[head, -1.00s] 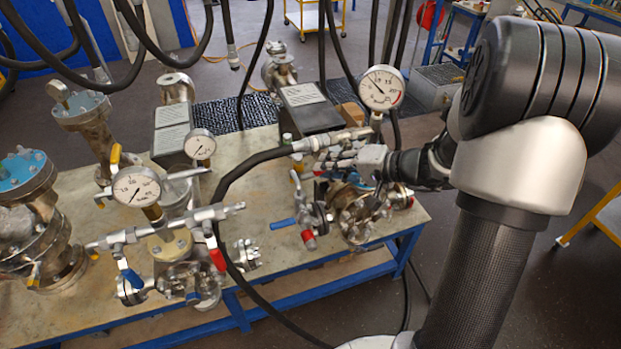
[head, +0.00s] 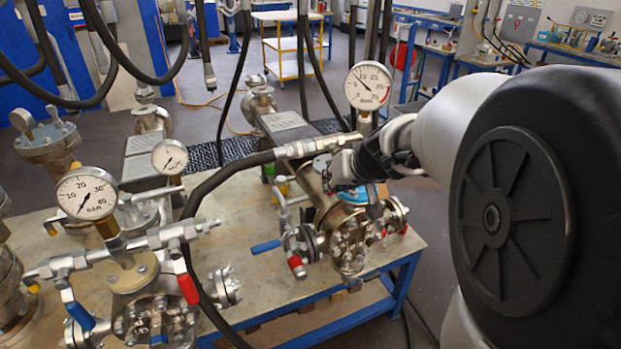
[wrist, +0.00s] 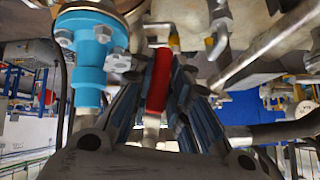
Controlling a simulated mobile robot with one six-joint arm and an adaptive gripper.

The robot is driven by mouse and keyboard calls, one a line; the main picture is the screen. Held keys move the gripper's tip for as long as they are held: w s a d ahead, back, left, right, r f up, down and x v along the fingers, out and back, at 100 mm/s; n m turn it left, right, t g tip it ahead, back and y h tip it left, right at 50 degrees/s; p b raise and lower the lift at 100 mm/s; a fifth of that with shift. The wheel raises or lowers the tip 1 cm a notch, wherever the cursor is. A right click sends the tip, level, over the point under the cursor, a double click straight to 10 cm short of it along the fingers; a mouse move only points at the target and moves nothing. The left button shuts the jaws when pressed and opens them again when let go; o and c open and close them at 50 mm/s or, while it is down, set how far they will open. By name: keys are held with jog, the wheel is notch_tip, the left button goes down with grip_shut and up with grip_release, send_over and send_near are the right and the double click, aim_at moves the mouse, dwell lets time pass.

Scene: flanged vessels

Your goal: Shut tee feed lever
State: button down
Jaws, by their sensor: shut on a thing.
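A red lever handle (wrist: 158,80) stands upright in the middle of the wrist view, between the pads of my gripper (wrist: 155,118). The pads are closed on it. The held handle is hidden there by the gripper and arm. I cannot read the lever's angle relative to its pipe.
A dial gauge (head: 368,86) stands just behind my gripper. A black hose (head: 215,185) arches left of it. A red lever (head: 188,288) and blue levers (head: 78,316) (head: 265,247) belong to neighbouring valves. Some bench top (head: 262,290) is bare at the front.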

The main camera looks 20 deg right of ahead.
jog(key=shift+d+f+n+h, duration=0.1)
jog(key=shift+d+n+h, duration=0.45)
jog(key=shift+h, duration=0.35)
jog(key=shift+d, duration=0.1)
jog(key=c, duration=1.5)
grip_release()
jog(key=v, duration=0.7)
jog(key=shift+s, duration=0.25)
